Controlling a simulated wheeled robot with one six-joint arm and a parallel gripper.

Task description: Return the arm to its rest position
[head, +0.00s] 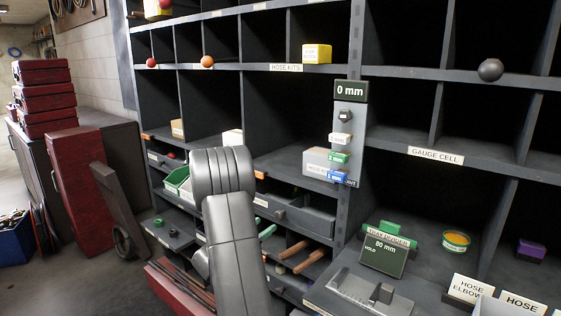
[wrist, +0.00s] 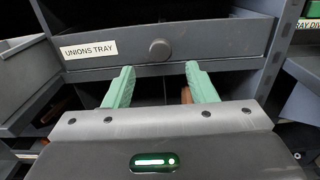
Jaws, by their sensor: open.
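My gripper (wrist: 161,85) shows in the wrist view with its two pale green fingers spread wide and nothing between them. It is in front of a grey drawer labelled UNIONS TRAY (wrist: 225,45), with a round knob (wrist: 160,50) above and between the fingertips. I cannot tell whether the fingers touch the drawer front. In the head view my arm rises in the middle and hides much of the gripper; a pale green finger (head: 267,231) shows just right of it, below the drawer (head: 305,216).
Pigeonhole shelving fills the middle and right. Brown handles (head: 298,258) lie in a bay beside my gripper. A red drawer or tray (head: 172,286) juts out low on the left. A TRAY DIVIDER display reading 80 mm (head: 384,252) stands at right. Floor is free at left.

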